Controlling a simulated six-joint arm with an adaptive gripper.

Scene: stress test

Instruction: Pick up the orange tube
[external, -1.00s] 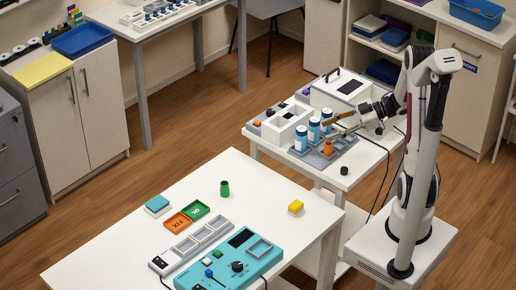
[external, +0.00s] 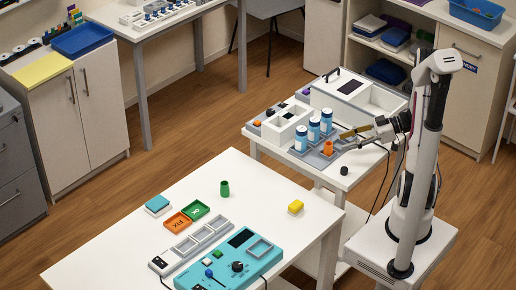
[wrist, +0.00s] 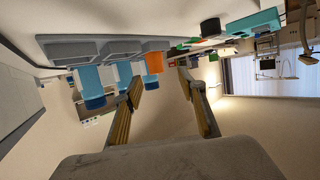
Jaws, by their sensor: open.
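The orange tube (external: 328,148) stands upright in a grey rack (external: 312,158) on the far white table. In the wrist view the orange tube (wrist: 154,63) appears beyond my fingertips, in the gap between them. My gripper (external: 345,138) is to the right of the tube, with its fingers pointing left towards it. In the wrist view my gripper (wrist: 160,88) has its two fingers spread apart with nothing between them. It looks apart from the tube; the exact distance is hard to tell.
Blue-and-white tubes (external: 301,138) stand beside the orange tube in the rack. A black cap (external: 344,171) lies on the table in front. The front white table (external: 262,205) has bare room.

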